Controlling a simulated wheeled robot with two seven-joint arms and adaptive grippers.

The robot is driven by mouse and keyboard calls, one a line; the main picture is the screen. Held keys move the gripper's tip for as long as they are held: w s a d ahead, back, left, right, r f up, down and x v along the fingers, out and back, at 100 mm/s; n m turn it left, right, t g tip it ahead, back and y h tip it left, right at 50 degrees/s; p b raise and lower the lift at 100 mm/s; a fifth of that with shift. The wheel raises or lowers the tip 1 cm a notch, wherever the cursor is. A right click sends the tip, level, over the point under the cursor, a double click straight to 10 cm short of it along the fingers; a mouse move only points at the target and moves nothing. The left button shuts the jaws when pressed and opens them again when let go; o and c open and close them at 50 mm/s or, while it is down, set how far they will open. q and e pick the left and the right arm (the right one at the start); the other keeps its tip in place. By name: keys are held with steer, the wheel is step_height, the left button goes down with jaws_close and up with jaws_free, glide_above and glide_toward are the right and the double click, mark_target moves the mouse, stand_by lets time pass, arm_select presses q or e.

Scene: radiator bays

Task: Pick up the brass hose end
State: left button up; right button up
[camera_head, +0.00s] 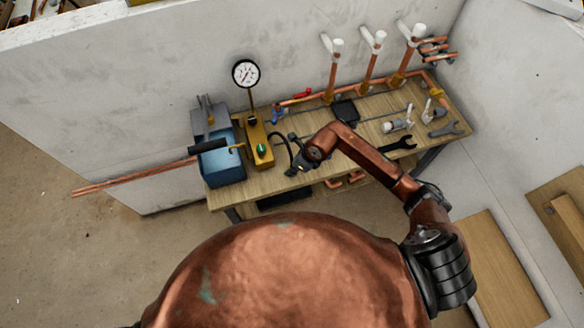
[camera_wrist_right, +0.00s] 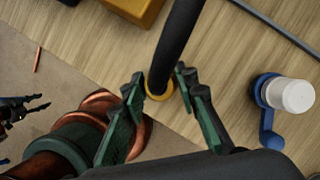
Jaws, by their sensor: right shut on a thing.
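The brass hose end (camera_wrist_right: 159,90) shows in the right wrist view as a yellow ring at the tip of a thick black hose (camera_wrist_right: 177,40). My right gripper (camera_wrist_right: 160,84) has its green-padded fingers on either side of it and is shut on it. In the head view my right gripper (camera_head: 298,166) is over the front of the bench, and the black hose (camera_head: 281,140) curves to it from the yellow pump base (camera_head: 256,141). The hose end is hidden there. My left gripper (camera_wrist_right: 28,108) shows small at the left of the wrist view, fingers apart and empty.
The wooden bench (camera_head: 226,199) carries a blue tank (camera_head: 220,166), a pressure gauge (camera_head: 246,73), a dark wrench (camera_head: 398,145) and a grey wrench (camera_head: 446,130). Copper pipes with white tops (camera_head: 371,60) stand at the back. A white-capped blue valve (camera_wrist_right: 285,95) is right of the gripper.

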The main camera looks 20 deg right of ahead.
steer(key=shift+r, duration=0.65)
steer(key=s+r, duration=1.4)
steer(key=r, duration=0.2)
steer(key=shift+a+r+p, duration=0.25)
steer(key=shift+a+p, duration=0.05)
steer(key=shift+p, duration=0.1)
steer(key=shift+f, duration=0.1)
